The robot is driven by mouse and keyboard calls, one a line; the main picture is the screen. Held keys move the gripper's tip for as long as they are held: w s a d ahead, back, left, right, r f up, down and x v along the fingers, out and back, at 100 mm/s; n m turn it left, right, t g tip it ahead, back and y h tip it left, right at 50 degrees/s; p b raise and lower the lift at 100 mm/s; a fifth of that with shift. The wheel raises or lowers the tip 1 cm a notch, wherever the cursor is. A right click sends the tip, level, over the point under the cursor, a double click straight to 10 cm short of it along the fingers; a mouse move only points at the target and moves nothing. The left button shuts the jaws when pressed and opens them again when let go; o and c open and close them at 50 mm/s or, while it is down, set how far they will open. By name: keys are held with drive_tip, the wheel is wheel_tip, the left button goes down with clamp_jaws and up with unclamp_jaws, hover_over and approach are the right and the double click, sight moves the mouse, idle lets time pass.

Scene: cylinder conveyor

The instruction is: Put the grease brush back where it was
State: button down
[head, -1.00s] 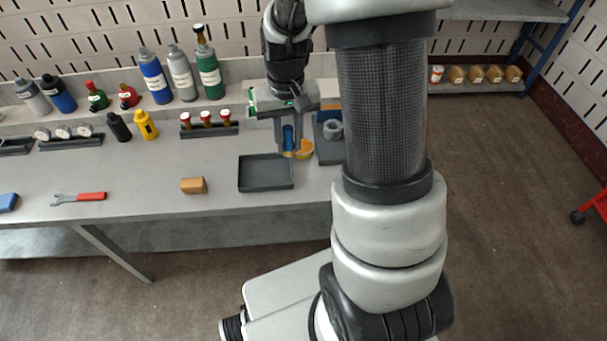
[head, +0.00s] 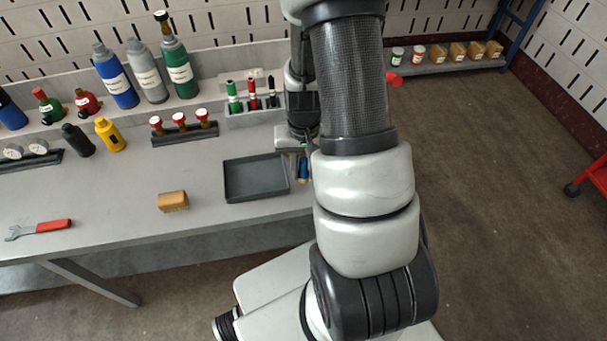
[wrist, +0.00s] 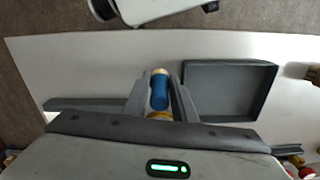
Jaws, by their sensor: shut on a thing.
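The grease brush (wrist: 159,92) shows a blue handle with a tan top and a yellow-orange part below it. My gripper (wrist: 160,80) is shut on it in the wrist view, with one finger on each side. In the head view the blue handle of the brush (head: 303,168) shows just right of the empty dark tray, beside my arm. I cannot tell whether the brush's lower end touches anything.
The empty dark tray (head: 235,195) lies left of my gripper; it also shows in the wrist view (wrist: 272,95). A dark flat edge (wrist: 85,104) lies on the other side.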

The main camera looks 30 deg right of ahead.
drive_tip(key=shift+f, duration=1.05)
drive_tip(key=shift+f, duration=0.1)
drive_tip(key=c, duration=1.7)
unclamp_jaws()
drive_tip(key=shift+c, duration=0.2)
